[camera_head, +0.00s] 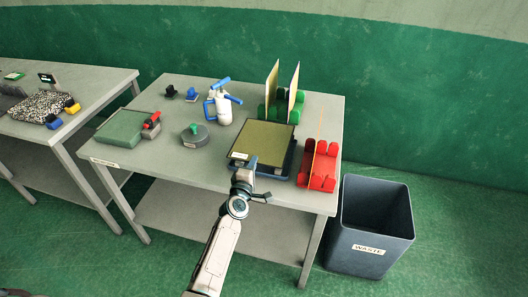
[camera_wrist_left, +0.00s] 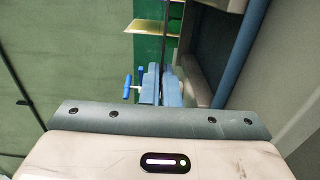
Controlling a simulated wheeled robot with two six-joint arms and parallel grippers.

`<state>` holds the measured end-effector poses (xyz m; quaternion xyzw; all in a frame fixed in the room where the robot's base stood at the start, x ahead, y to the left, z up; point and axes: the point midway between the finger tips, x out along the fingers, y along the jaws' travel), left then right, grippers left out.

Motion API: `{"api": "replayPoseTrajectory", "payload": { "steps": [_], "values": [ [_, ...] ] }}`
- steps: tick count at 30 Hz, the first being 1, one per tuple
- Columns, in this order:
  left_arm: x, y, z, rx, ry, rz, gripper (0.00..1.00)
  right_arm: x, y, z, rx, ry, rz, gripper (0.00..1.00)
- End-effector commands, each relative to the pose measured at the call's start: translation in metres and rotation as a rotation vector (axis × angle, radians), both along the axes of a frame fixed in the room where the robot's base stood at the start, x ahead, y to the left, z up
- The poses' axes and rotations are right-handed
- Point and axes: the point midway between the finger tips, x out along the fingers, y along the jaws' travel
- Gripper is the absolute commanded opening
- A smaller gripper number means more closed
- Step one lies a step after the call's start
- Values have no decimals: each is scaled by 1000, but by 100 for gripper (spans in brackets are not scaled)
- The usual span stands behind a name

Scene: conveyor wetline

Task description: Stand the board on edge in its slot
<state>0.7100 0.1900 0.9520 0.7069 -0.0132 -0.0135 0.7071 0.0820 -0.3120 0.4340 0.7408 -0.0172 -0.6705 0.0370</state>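The board (camera_head: 265,140) is a flat olive-yellow panel with a white label on its near left corner. It lies level over a dark blue tray (camera_head: 289,166) near the front of the table. My left gripper (camera_head: 243,174) is at the board's near edge, by the label. A red slotted rack (camera_head: 329,170) stands right of the tray; a green rack (camera_head: 277,113) behind holds two upright panels. My right gripper is not in view.
A white and blue spray bottle (camera_head: 224,109), a grey round weight (camera_head: 194,137) and a green block (camera_head: 122,129) stand left of the board. A waste bin (camera_head: 372,225) is beside the table's right end. Another table (camera_head: 95,80) is at left.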

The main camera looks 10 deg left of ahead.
Motion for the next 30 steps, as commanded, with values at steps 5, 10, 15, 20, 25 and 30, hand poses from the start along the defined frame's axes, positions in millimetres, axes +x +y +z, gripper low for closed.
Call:
{"api": "replayPoseTrajectory", "payload": {
  "steps": [5,10,15,20,25,30],
  "values": [
    [0,0,12,0,-1,0,0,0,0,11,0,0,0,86],
    [0,0,11,0,-1,0,0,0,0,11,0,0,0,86],
    [0,0,11,0,-2,0,0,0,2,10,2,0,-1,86],
    [-22,-4,5,-2,-9,-10,0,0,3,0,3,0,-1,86],
    [-87,-9,2,-7,-21,-28,0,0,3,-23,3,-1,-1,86],
    [-162,-5,12,-8,-20,-20,0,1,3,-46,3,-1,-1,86]
  ]
}}
